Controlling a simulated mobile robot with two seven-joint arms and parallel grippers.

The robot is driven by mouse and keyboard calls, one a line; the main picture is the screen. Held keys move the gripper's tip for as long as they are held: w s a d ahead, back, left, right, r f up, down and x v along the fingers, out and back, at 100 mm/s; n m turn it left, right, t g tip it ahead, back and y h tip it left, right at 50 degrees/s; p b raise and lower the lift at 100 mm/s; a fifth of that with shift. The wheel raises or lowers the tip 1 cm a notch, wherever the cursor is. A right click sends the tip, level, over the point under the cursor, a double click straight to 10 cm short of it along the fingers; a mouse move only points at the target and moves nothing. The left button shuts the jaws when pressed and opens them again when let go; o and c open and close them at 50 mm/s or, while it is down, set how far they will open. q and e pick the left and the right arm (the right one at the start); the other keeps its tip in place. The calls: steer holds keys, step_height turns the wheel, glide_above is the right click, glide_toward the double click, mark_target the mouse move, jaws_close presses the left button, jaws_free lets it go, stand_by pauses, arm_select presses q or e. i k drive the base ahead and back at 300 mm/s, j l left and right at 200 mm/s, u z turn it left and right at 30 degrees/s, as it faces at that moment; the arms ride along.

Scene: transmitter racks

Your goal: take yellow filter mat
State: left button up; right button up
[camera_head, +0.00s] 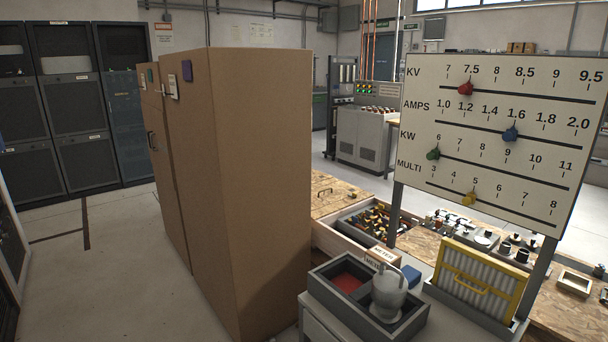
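The yellow filter mat (478,284) stands upright, leaning slightly, in a grey tray at the lower right. It has a yellow frame, a pale pleated face and a yellow handle on its front. It is below the white slider board, and nothing covers its front. Neither of my grippers shows in the head view.
A grey divided box (333,283) with a red-lined compartment and a pale jug (388,293) stands left of the mat. A slider board (500,135) on posts rises behind. A tall brown cabinet (250,180) blocks the middle. Floor (120,270) is clear at left.

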mark_target(493, 287)
steer(key=z, duration=1.25)
steer(key=i+j, duration=0.2)
steer(key=j, duration=0.15)
steer(key=i+j, duration=0.35)
steer(key=j, duration=0.3)
steer(key=i+j, duration=0.2)
steer(key=j, duration=0.15)
